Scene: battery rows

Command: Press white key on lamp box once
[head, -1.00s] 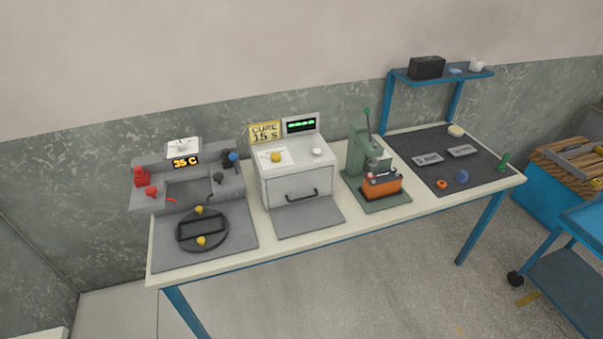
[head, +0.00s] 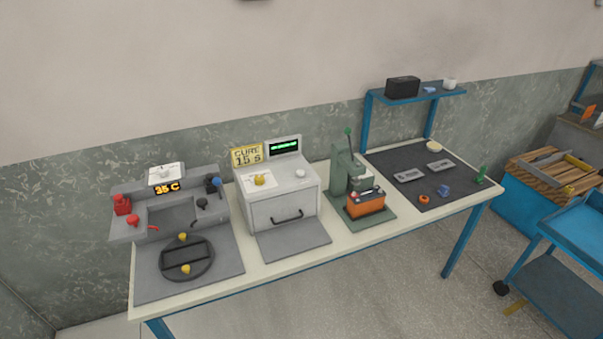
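The lamp box (head: 279,213) is a light grey cabinet in the middle left of the bench, with a shut front door and a dark handle (head: 287,216). On its top are a yellow knob (head: 260,179) on a white plate and a round white key (head: 300,173) to the right of it. A small display (head: 284,147) with green characters stands at its back, beside a yellow sign (head: 247,155) reading "CURE 15 S". Neither of my grippers shows in the head view.
The bench (head: 228,284) also holds a grey station (head: 124,224) with a "35 C" display, a round black fixture (head: 187,258), a green press (head: 346,170) with an orange battery (head: 365,204), and a dark mat (head: 400,160) with small parts. A blue cart (head: 575,246) stands at right.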

